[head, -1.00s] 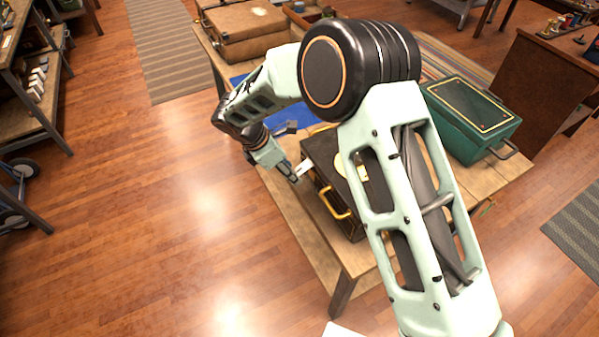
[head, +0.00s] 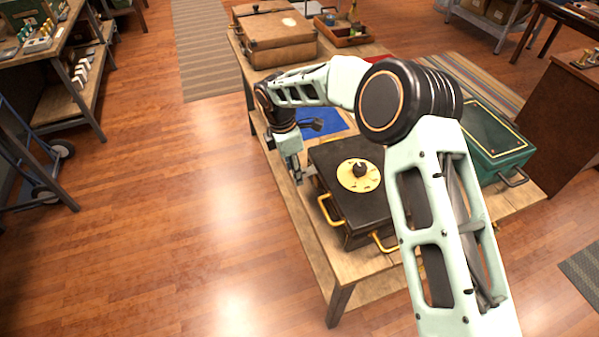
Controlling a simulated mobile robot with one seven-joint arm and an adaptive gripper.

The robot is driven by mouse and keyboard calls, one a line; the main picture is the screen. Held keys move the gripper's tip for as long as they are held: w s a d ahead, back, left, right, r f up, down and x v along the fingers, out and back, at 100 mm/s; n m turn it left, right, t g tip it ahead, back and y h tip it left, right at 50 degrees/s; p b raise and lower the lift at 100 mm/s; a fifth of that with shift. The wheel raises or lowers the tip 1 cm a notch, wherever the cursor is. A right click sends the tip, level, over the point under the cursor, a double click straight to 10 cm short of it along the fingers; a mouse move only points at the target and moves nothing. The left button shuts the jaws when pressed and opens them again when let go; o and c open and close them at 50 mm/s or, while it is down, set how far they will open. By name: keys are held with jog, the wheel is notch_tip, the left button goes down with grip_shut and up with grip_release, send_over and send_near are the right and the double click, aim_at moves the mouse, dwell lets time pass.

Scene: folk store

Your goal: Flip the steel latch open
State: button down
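A black box (head: 335,165) with brass handles stands on the wooden table, a round yellow dial plate (head: 346,180) with a dark knob on its lid. One brass handle (head: 328,212) is on its left front side and another (head: 381,244) at the lower edge. My gripper (head: 298,179) points down beside the box's left upper corner, close to its side; I cannot tell whether it touches. Its fingers are too small to tell open from shut. No steel latch can be made out clearly; the box side near my gripper is partly hidden.
A green case (head: 490,135) stands on the table at the right, behind my arm. A blue mat (head: 335,121) with a dark item lies beyond the box.

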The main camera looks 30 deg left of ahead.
jog(key=shift+w+d+r+g, duration=0.1)
jog(key=shift+d+g, duration=0.1)
jog(key=shift+g, duration=0.1)
dwell(0.6)
jog(key=c, duration=1.5)
grip_release()
jog(key=shift+r, duration=0.1)
jog(key=shift+a+r, duration=0.1)
jog(key=shift+r, duration=0.15)
notch_tip(320, 180, up, 12)
jog(key=shift+s+a+f, duration=0.2)
jog(key=shift+s+f, duration=0.05)
jog(key=shift+s, duration=0.05)
